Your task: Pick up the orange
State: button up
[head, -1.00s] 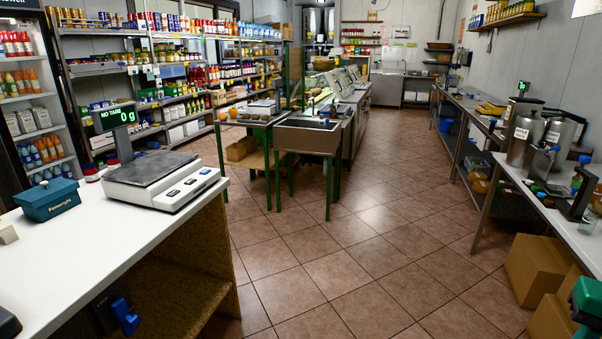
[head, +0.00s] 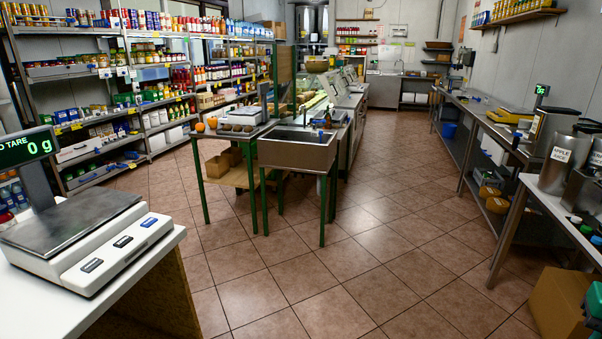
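The orange (head: 213,122) is small and round in the head view. It sits on the left part of a steel-topped table with green legs, some way ahead of me. Several brown round things (head: 238,128) lie just right of it. A scale (head: 240,115) stands behind them on the same table. My gripper cannot be made out in this view.
A white counter with a scale (head: 85,235) is close at left. A steel sink (head: 297,150) adjoins the orange's table. A long bench (head: 480,120) runs along the right, with a cardboard box (head: 560,308) at lower right. The tiled floor (head: 340,260) between is clear.

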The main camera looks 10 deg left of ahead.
aim_at(201, 127)
jog(key=i, duration=2.3)
jog(key=u, duration=0.3)
jog(key=i, duration=1.2)
jog(key=u, duration=0.6)
jog(key=i, duration=1.25)
jog(key=u, duration=1.25)
jog(key=i, duration=1.1)
jog(key=u, duration=0.6)
jog(key=i, duration=0.3)
jog(key=u, duration=0.1)
